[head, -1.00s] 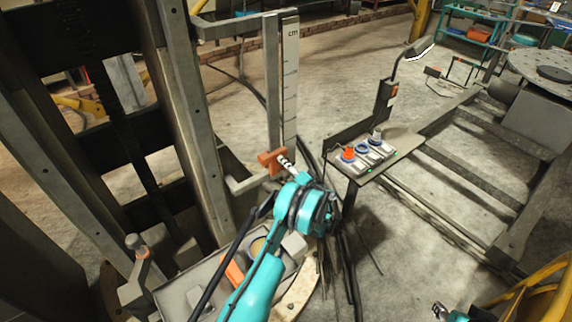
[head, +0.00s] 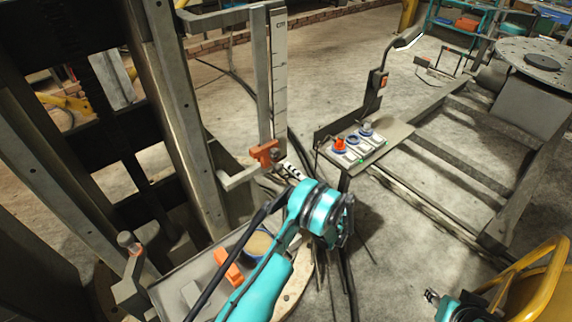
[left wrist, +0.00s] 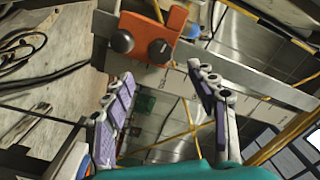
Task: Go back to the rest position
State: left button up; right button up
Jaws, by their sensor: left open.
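My left gripper (head: 293,173) is at the end of the teal arm in the middle of the head view, just below and right of an orange clamp (head: 264,153) on an upright post. In the left wrist view its two purple-padded fingers (left wrist: 160,78) are spread, with nothing between them.
A ruler marked cm (head: 280,75) stands beside the post. A control panel with buttons (head: 352,144) is to the right. A grey tray (head: 172,289) with an orange item (head: 227,268) is below my left arm. A yellow rail (head: 545,285) stands near my right gripper. Open floor lies behind.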

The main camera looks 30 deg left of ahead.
pick_arm(q)
jog(key=shift+v, duration=0.75)
jog(key=s+d+r+m+h, duration=0.1)
jog(key=s+r+h, duration=0.3)
jog(key=r, duration=0.4)
jog(key=s+d+r+h, duration=0.1)
jog(key=s+r+h, duration=0.25)
jog(key=r, duration=0.45)
jog(key=s+d+r+h, duration=0.1)
jog(key=s+d+h, duration=0.3)
jog(key=s, duration=0.9)
jog(key=s+d+m+h, duration=0.1)
jog(key=s+d+h, duration=0.4)
jog(key=s+d, duration=0.4)
jog(key=s, duration=0.3)
jog(key=shift+s+d+r, duration=0.25)
jog(key=shift+s+r, duration=0.15)
